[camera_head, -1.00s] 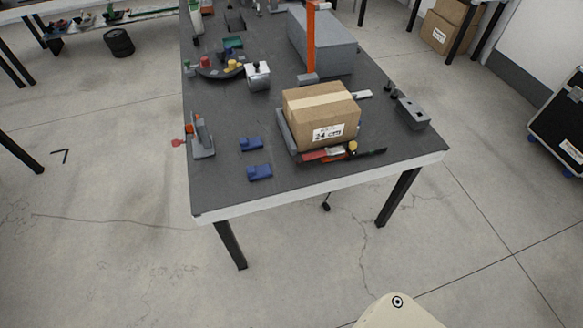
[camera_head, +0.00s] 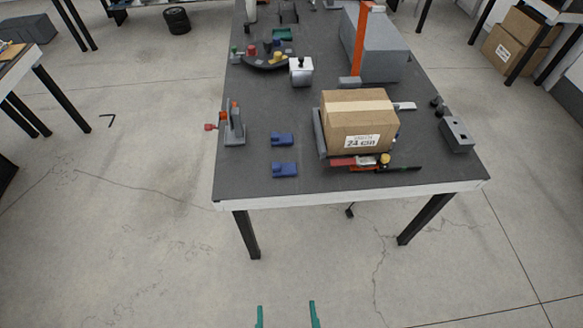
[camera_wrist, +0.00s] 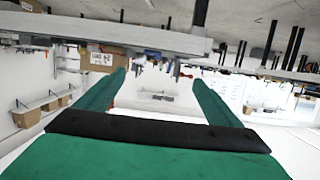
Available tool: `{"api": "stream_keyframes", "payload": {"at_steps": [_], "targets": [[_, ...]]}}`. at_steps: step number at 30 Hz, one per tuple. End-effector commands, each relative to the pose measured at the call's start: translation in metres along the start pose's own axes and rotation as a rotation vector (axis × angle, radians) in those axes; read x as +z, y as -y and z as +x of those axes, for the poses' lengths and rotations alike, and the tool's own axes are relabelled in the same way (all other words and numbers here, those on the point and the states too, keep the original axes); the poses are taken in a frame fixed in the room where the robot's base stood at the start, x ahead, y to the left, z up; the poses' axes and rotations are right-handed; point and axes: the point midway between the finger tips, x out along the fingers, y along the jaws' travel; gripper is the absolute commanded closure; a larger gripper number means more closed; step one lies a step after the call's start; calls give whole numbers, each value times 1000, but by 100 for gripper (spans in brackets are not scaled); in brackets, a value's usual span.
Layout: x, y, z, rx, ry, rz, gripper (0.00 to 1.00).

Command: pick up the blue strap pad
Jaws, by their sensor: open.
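Two small blue blocks lie on the dark grey table (camera_head: 240,180), left of the cardboard box. The farther blue pad (camera_head: 284,139) and the nearer blue pad (camera_head: 285,170) look alike, each with a raised part at one end. I cannot tell which one is the strap pad. My gripper (camera_head: 287,314) shows as two green fingertips at the bottom edge, apart and empty, in front of the table and well short of the pads. In the wrist view its green fingers (camera_wrist: 160,80) are spread with nothing between them; the pads cannot be made out there.
A cardboard box (camera_head: 358,118) stands right of the pads, with red and black tools (camera_head: 365,162) before it. A grey stand with orange parts (camera_head: 235,126) is to their left. The table's front edge (camera_head: 350,194) lies between my gripper and the pads.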

Motion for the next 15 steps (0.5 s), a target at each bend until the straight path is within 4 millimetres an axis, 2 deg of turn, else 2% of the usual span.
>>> {"api": "stream_keyframes", "payload": {"at_steps": [1,2,9,15], "targets": [[2,-13,12,4,-3,-5,12],[4,-15,20,4,0,-6,12],[19,-20,97,5,30,-15,12],[16,-27,165,14,57,-15,12]]}}
